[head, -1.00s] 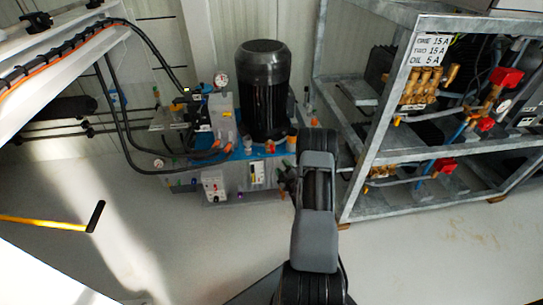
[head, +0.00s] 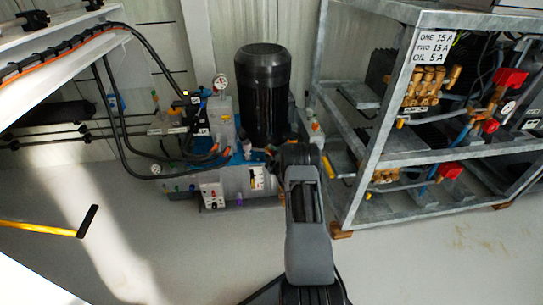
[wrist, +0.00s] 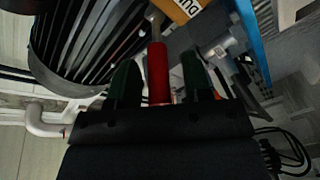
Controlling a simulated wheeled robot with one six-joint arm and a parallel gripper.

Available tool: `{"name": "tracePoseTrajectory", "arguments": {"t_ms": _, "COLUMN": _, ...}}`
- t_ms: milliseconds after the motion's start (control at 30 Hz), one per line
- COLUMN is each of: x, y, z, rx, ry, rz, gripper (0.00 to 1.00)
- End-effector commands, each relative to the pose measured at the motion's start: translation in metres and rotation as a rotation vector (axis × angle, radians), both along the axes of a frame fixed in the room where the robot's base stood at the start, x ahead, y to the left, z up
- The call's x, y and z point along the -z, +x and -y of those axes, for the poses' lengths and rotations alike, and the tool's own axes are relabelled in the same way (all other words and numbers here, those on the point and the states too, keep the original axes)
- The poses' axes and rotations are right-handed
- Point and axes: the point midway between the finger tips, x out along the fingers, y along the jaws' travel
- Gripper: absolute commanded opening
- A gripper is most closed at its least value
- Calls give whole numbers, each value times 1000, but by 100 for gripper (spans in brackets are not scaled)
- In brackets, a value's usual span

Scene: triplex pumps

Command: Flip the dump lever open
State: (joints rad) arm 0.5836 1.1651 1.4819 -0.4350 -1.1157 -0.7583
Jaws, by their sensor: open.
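In the wrist view a red cylindrical handle (wrist: 158,72), which looks like the dump lever, stands between the two dark green fingers of my gripper (wrist: 160,80). The fingers are open, with a gap visible on both sides of the handle. Its metal stem runs up to an orange block (wrist: 184,8) with partly cut-off lettering. The handle's lower end is hidden by the gripper body. In the head view my arm covers the gripper and the lever, in front of the pump unit's right side.
The black motor (head: 263,95) stands on the hydraulic unit; its ribbed housing (wrist: 75,45) is close at upper left in the wrist view. A galvanised rack (head: 375,150) stands right of my arm. Hoses (head: 120,125) hang at left. A yellow bar (head: 40,227) is at lower left. The floor in front is clear.

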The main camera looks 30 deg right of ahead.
Motion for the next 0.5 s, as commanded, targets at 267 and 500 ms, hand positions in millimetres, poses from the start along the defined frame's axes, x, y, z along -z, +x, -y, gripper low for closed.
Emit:
{"name": "tracePoseTrajectory", "arguments": {"t_ms": 267, "x": 0, "y": 2, "z": 0, "rx": 0, "ry": 1, "rz": 0, "gripper": 45}}
{"name": "tracePoseTrajectory", "arguments": {"t_ms": 500, "x": 0, "y": 2, "z": 1, "rx": 1, "ry": 0, "rz": 1, "gripper": 28}}
